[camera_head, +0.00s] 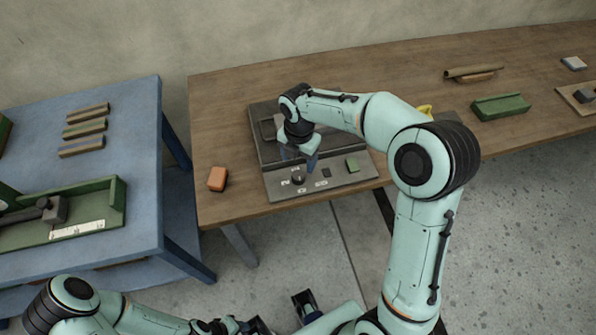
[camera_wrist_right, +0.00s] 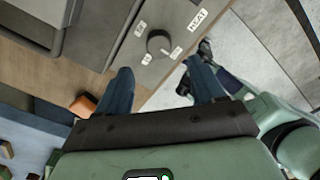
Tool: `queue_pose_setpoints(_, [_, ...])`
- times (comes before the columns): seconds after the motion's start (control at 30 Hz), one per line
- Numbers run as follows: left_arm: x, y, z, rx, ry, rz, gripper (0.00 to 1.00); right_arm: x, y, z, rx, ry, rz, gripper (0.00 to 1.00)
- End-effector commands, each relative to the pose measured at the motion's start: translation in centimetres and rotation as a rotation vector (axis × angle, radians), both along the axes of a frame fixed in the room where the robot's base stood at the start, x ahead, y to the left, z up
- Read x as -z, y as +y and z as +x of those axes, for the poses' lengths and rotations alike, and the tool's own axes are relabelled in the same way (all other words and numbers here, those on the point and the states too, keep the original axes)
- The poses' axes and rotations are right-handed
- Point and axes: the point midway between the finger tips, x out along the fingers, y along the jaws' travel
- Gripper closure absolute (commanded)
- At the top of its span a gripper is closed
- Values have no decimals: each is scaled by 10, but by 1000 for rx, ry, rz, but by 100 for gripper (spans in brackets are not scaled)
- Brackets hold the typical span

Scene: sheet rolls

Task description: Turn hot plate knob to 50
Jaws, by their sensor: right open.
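The hot plate (camera_head: 335,184) is a grey flat unit on the wooden table, with a control panel along its front edge. Its round dark knob (camera_head: 298,179) sits at the panel's left, among small white labels; the knob also shows in the right wrist view (camera_wrist_right: 158,43). A light mark on the knob points toward the lower-right label there; the numbers are hard to read. My right gripper (camera_head: 299,158) is open and empty above the panel, apart from the knob, its fingers (camera_wrist_right: 160,85) spread. My left gripper (camera_head: 283,314) is low at the front, fingers apart and empty.
An orange block (camera_head: 217,178) lies left of the hot plate. A green tray (camera_head: 500,106) and brown rolls (camera_head: 474,72) lie farther right. A blue table (camera_head: 130,165) with strips stands left, across a gap.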

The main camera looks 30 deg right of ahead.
Motion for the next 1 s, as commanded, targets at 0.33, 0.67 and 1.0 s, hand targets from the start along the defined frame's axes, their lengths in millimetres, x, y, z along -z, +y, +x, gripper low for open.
queue_pose_setpoints(0.33, [8, 0, -3, 0, 2, 0, 62, 64, 0, -1, 3, 3, -1, 32])
queue_pose_setpoints(0.67, [9, 0, -3, 0, 3, 0, 62, 77, 0, 0, 2, -1, 0, 32])
queue_pose_setpoints(1.0, [9, 0, -3, 0, 2, 0, 62, 77, 0, 0, 2, -1, 0, 88])
